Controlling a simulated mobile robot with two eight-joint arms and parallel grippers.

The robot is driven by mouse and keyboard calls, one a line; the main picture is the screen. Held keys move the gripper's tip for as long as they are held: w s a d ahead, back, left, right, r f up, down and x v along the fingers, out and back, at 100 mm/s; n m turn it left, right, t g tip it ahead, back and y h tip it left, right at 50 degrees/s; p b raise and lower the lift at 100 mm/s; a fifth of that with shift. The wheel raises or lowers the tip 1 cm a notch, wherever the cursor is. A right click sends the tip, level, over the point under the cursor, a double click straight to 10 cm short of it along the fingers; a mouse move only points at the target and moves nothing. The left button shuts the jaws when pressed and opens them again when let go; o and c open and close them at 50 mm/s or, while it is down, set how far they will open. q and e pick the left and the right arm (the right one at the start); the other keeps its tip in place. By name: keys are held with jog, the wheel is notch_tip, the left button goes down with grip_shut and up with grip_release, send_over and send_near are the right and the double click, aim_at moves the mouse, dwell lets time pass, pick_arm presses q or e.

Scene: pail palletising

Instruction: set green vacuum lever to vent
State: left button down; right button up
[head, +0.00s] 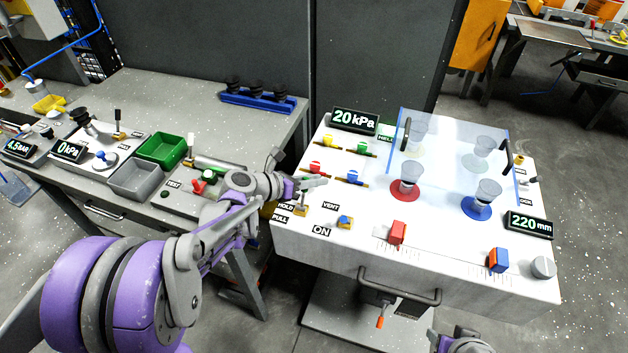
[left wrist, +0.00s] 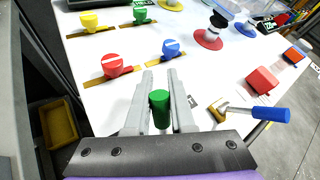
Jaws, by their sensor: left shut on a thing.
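The green lever handle (left wrist: 159,108) stands upright between the two fingers of my left gripper (left wrist: 160,102) in the left wrist view. The fingers are shut on it. In the head view my left gripper (head: 314,183) reaches over the left part of the white panel, and the green handle is hidden there. A brass lever base (head: 301,209) shows just below the gripper. The HOLD and PULL labels are to its left, and the VENT label (head: 331,206) is to its right. A small part of my right arm shows at the bottom edge; its jaws cannot be made out.
A blue-handled lever (left wrist: 270,113) sits close to the right of my left gripper. Red (left wrist: 117,65) and blue (left wrist: 171,48) valve knobs stand ahead. Suction cups stand behind a clear shield (head: 447,140). A red slider block (head: 397,232) is at the panel front.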

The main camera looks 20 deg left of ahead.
pick_arm(q)
jog(key=shift+f, duration=0.15)
dwell(0.4)
jog(key=c, duration=0.8)
grip_release()
jog(key=shift+w, duration=0.15)
jog(key=shift+o, duration=0.2)
jog(key=v, duration=1.1)
jog(key=shift+w, duration=0.1)
